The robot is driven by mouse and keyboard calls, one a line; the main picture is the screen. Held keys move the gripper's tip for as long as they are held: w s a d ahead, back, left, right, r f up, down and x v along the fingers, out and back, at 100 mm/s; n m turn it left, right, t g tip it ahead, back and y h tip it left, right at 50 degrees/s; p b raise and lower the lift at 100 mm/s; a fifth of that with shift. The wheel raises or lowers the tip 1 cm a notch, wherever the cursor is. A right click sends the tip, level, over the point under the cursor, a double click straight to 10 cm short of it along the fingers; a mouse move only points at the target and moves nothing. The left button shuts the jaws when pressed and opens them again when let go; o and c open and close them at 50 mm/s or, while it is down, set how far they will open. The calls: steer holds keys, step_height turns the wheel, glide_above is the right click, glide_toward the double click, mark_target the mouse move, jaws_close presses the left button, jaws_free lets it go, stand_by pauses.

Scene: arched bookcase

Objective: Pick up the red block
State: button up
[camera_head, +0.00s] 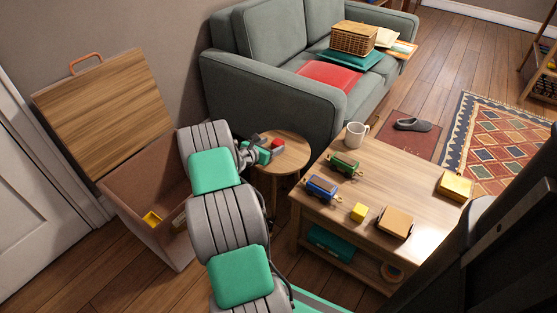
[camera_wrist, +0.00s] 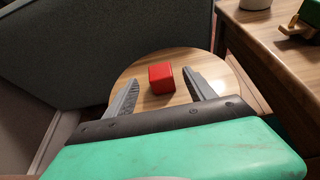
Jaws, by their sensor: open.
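The red block (camera_wrist: 161,77) lies on the small round wooden side table (camera_wrist: 217,75) beside the sofa. In the head view the red block (camera_head: 277,144) shows on the round table (camera_head: 291,158), just to the right of my gripper (camera_head: 268,148). In the wrist view my gripper (camera_wrist: 161,92) is open, with one finger on each side of the block's position in the picture. Clear table shows between the block and each finger, and I see no contact. The lower parts of the fingers are hidden by the gripper body.
A grey sofa (camera_head: 253,80) stands close behind the round table. A wooden coffee table (camera_head: 395,178) at right bears a white mug (camera_head: 356,134), toy train cars and a yellow block (camera_head: 359,212). An open wooden chest (camera_head: 150,222) is at left.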

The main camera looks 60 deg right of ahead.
mark_target(281, 142)
steer(key=b+x, duration=0.1)
steer(key=x, duration=0.1)
steer(key=b+x, duration=0.1)
steer(key=x, duration=0.2)
steer(key=b+x, duration=0.1)
steer(key=x, duration=0.1)
steer(key=shift+d+f, duration=0.25)
steer(key=shift+f, duration=0.2)
steer(key=shift+d, duration=0.2)
steer(key=shift+r, duration=0.1)
jaws_close()
